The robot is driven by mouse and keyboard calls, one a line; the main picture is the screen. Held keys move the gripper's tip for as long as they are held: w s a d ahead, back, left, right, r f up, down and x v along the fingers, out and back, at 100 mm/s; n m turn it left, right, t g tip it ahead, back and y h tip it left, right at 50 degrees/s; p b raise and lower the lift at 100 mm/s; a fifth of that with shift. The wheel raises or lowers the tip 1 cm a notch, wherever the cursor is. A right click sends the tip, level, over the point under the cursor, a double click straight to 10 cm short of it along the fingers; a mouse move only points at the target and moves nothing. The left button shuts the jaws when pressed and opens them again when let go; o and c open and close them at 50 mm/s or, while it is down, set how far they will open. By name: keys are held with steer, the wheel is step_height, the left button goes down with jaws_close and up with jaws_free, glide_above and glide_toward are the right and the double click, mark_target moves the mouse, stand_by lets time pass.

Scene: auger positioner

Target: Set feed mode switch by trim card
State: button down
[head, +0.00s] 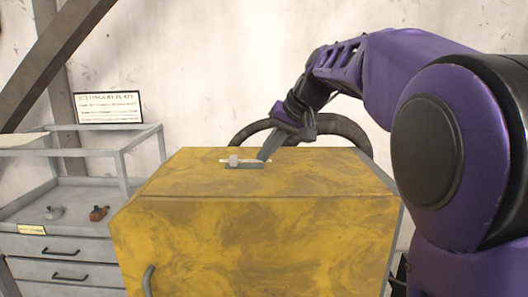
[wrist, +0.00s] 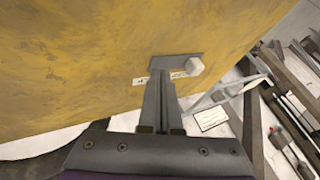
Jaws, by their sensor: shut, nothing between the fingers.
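The feed mode switch is a grey slotted plate (head: 246,166) on top of the yellow cabinet, with a pale knob (head: 233,160) at its left end. In the wrist view the same knob (wrist: 195,67) is at the right end of the plate (wrist: 178,60), with small white labels along the edge. My gripper (head: 264,157) is shut and empty, pointing down at the plate's right end, apart from the knob. In the wrist view its fingers (wrist: 161,78) overlap the plate and hide part of the labels; contact cannot be told.
The yellow cabinet (head: 255,240) fills the middle. A grey cart (head: 60,222) with drawers and small parts stands at left. A dark curved ring (head: 345,128) rises behind the cabinet. The cabinet top around the switch is clear.

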steer(key=v, duration=0.9)
steer(key=shift+r, duration=0.25)
